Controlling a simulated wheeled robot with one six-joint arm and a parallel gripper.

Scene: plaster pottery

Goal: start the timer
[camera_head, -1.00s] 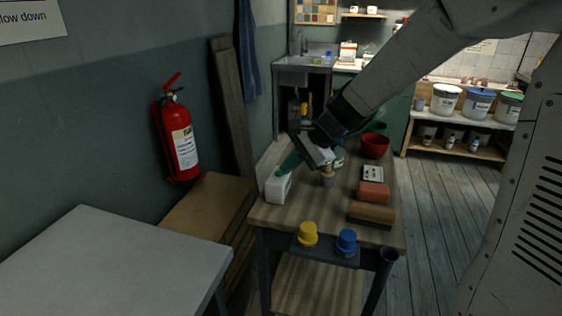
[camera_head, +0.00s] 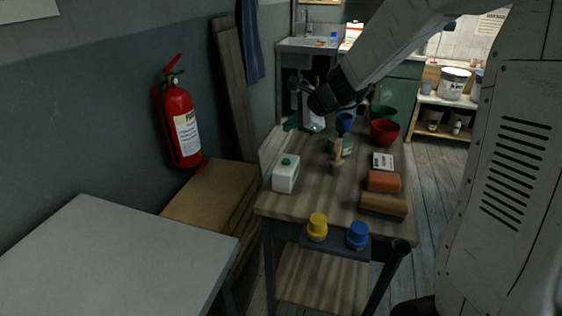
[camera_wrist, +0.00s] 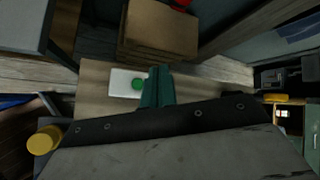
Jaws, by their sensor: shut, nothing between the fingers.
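A white box with a round green button on top, which looks like the timer (camera_head: 286,177), stands at the left edge of the wooden bench. It also shows in the wrist view (camera_wrist: 119,84), its green button facing up and uncovered. My gripper (camera_head: 291,123) is shut and empty, its green fingers held above and beyond the box in the head view. In the wrist view the gripper (camera_wrist: 157,72) overlaps the box's right side, but the head view shows it apart from the box. Whether the timer is running cannot be seen.
The wooden bench (camera_head: 307,205) also holds a brush (camera_head: 337,158), a red bowl (camera_head: 384,133), an orange block (camera_head: 383,181) and a small white item (camera_head: 382,160). Yellow (camera_head: 317,226) and blue (camera_head: 357,235) lidded pots sit at its front. A grey table (camera_head: 110,260) stands at left.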

